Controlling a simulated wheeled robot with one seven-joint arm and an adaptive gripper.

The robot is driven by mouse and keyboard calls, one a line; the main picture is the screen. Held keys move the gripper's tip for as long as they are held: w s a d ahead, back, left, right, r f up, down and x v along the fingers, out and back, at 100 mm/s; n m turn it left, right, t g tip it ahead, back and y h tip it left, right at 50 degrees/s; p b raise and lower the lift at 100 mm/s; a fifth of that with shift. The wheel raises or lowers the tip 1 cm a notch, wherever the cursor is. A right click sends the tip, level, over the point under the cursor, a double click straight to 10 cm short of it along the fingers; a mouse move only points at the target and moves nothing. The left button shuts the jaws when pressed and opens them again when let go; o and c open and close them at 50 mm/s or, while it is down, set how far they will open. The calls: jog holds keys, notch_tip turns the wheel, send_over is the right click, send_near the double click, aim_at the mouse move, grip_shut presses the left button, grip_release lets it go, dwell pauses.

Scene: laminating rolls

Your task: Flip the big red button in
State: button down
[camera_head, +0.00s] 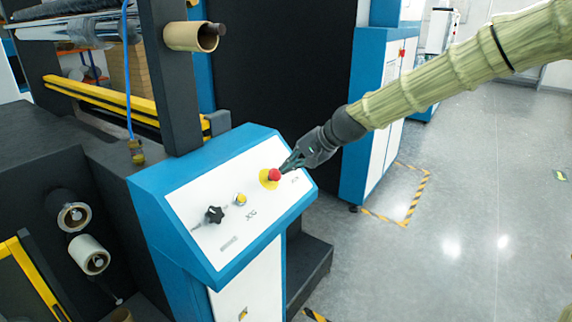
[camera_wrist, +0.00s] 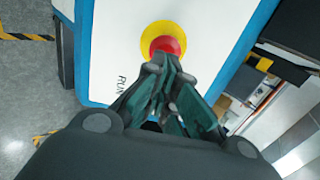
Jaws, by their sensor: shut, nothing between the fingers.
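The big red button (camera_head: 274,174) sits on a yellow round base at the upper right of the white sloped control panel (camera_head: 207,205). It also shows in the wrist view (camera_wrist: 164,46), red on its yellow ring, just ahead of my fingertips. My gripper (camera_head: 291,167) is shut and empty, coming in from the right beside the button. In the wrist view its fingertips (camera_wrist: 163,72) overlap the button's lower edge. I cannot tell whether they touch it. The lower edge of the button is partly hidden there by the fingers.
The panel also carries a black knob (camera_head: 214,214) and a small yellow button (camera_head: 240,199). A machine frame with a cardboard roll core (camera_head: 190,37) rises behind. A blue and white cabinet (camera_head: 375,110) stands behind my arm. Open grey floor (camera_head: 470,220) lies to the right.

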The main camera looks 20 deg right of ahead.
jog(key=shift+p+x, duration=0.3)
jog(key=shift+x, duration=0.55)
jog(key=shift+f, duration=0.1)
